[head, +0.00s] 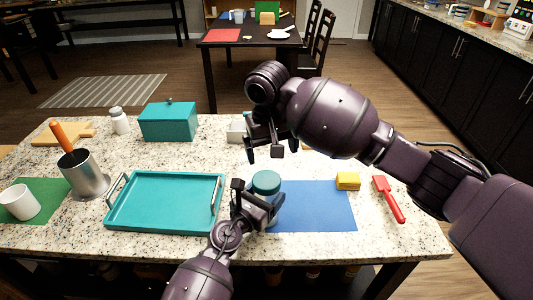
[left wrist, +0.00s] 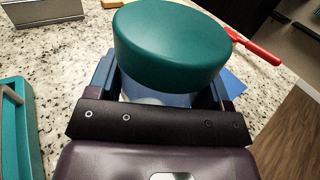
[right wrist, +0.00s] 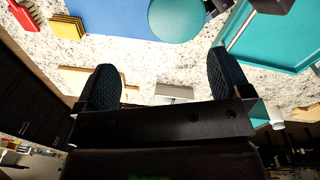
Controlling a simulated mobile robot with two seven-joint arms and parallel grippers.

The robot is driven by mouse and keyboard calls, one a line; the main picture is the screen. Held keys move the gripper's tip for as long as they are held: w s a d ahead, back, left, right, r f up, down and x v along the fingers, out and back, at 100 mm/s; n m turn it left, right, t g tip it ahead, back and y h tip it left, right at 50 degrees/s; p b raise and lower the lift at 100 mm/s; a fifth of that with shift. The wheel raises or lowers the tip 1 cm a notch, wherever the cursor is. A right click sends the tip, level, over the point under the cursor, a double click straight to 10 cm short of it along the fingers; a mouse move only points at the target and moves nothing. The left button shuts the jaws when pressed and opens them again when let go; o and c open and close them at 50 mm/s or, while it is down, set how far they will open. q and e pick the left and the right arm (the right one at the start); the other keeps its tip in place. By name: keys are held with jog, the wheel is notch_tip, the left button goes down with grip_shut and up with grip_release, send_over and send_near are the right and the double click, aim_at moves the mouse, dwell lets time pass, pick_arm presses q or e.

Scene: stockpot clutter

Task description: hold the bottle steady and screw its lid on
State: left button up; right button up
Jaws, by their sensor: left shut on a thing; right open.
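The bottle (left wrist: 145,97) stands upright at the left edge of the blue mat, mostly hidden by my left gripper and the lid. The teal lid (head: 266,182) sits on top of it; it also shows in the left wrist view (left wrist: 170,45) and the right wrist view (right wrist: 177,17). I cannot tell how tightly it sits. My left gripper (head: 258,203) is shut around the bottle below the lid. My right gripper (head: 271,152) is open and empty, above the counter behind the bottle and apart from the lid; its two fingers are spread in the right wrist view (right wrist: 163,70).
A teal tray (head: 165,228) lies left of the bottle. The blue mat (head: 320,210) is bare to the right, with a yellow sponge (head: 348,181) and red-handled tool (head: 388,198) beyond. A teal box (head: 168,124) and grey box (head: 236,131) stand behind.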

aim_at(267, 179)
jog(key=n, duration=0.3)
jog(key=shift+s+a+f, duration=0.1)
jog(key=shift+s+f, duration=0.05)
jog(key=shift+s, duration=0.05)
jog(key=n, duration=0.4)
jog(key=shift+s+a+f, duration=0.15)
jog(key=shift+s+a, duration=0.1)
jog(key=n, duration=0.4)
jog(key=shift+s+a+g+y, duration=0.1)
jog(key=shift+a+g+y, duration=0.1)
jog(key=shift+g+y, duration=0.15)
jog(key=shift+n, duration=1.8)
jog(key=shift+f, duration=4.05)
